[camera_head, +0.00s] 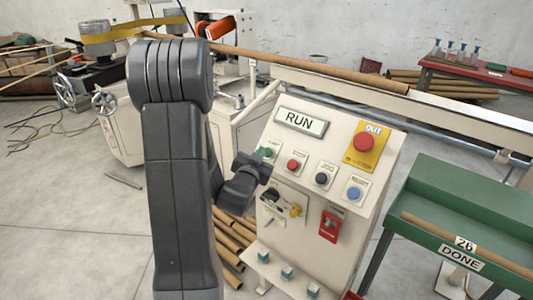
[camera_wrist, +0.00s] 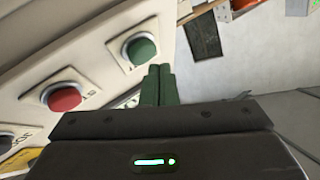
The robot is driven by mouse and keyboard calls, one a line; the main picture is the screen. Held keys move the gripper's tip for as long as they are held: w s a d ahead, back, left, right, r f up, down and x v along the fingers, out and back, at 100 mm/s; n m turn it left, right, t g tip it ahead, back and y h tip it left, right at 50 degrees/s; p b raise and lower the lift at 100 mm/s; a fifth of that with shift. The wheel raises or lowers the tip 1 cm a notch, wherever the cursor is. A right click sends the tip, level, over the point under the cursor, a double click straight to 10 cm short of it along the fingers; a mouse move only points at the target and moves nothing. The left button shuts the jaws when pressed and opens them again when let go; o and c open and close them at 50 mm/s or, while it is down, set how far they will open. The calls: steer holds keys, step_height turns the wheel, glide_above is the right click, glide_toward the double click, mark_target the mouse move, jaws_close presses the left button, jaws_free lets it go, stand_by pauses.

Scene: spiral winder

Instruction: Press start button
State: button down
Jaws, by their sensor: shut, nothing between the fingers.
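The control panel (camera_head: 297,202) is a cream sloped box with a display (camera_head: 301,121) reading RUN. A green button (camera_head: 266,152) sits at the left of its upper button row, partly hidden by my gripper in the head view. In the wrist view the green button (camera_wrist: 139,50) shows clearly on a square plate, with a red button (camera_wrist: 64,95) to its lower left. My gripper (camera_head: 265,164) is shut and empty, close to the green button. Its fingertips (camera_wrist: 159,70) lie just below and right of the green button in the wrist view. I cannot tell whether they touch the panel.
A red OUT button (camera_head: 364,142) on a yellow plate, a black button (camera_head: 322,178), a blue button (camera_head: 354,194) and a red switch (camera_head: 331,224) share the panel. A green DONE table (camera_head: 470,200) stands right. A long tube (camera_head: 310,67) runs behind the panel.

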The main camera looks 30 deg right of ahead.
stand_by(0.3)
steer(key=a+r, duration=0.1)
steer(key=s+a+r, duration=0.1)
steer(key=a+r+p, duration=0.1)
steer(key=shift+s+a+r, duration=0.15)
steer(key=shift+s+a, duration=0.15)
stand_by(0.7)
steer(key=p, duration=0.1)
steer(key=d+f+p, duration=0.1)
steer(key=shift+w+d+p, duration=0.25)
steer(key=shift+w+p, duration=0.1)
steer(key=shift+p, duration=0.05)
steer(key=shift+p, duration=0.85)
